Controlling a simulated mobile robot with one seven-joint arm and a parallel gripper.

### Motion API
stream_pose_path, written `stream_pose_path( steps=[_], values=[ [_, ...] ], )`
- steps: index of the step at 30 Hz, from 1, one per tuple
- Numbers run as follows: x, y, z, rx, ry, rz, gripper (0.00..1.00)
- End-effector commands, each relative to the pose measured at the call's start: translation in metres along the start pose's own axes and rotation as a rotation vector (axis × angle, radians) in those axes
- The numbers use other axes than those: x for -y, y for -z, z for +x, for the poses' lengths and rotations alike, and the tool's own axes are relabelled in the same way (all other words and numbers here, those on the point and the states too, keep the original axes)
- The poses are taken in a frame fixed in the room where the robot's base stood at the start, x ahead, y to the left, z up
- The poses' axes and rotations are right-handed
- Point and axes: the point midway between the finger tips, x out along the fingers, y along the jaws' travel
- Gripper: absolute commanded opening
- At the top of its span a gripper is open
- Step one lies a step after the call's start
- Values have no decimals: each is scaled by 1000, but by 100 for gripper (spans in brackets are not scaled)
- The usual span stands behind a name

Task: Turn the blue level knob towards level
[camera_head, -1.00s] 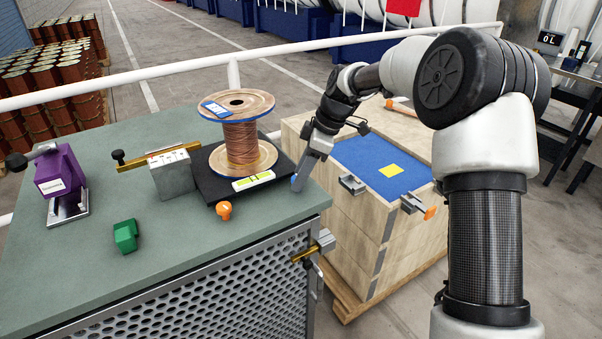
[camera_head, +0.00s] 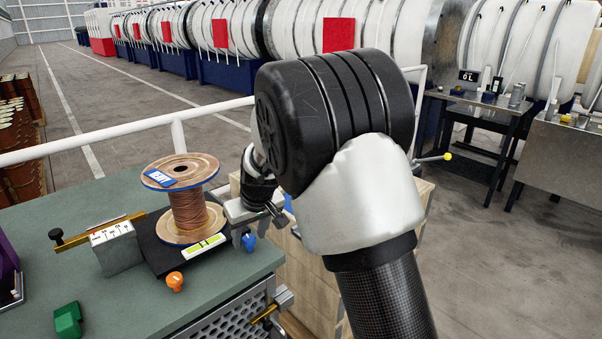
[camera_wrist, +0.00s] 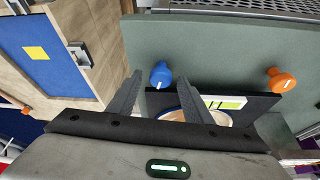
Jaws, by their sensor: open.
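The blue knob (camera_head: 249,242) stands at the right corner of the black platform (camera_head: 150,238). In the wrist view the blue knob (camera_wrist: 160,75) sits between the tips of my open fingers, with a white mark on its top. My gripper (camera_wrist: 160,82) shows a gap on both sides of it, and I cannot tell whether either finger touches.
A copper wire spool (camera_head: 187,215) stands on the platform. An orange knob (camera_head: 175,282) is at its front corner. A grey block (camera_head: 117,250) and a green block (camera_head: 68,320) are on the bench. A wooden crate with a blue top (camera_wrist: 38,45) stands beside the bench.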

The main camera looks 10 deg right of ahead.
Motion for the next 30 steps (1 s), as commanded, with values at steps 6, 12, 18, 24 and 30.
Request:
stream_pose_path(
  steps=[6,12,18,24,30],
  values=[
    [4,2,-6,5,-80,182,46],
    [5,2,-25,-2,-97,238,46],
    [9,2,-61,-1,-95,235,46],
    [13,2,-101,0,-94,234,46],
    [16,3,-141,-1,-94,234,46]
  ],
)
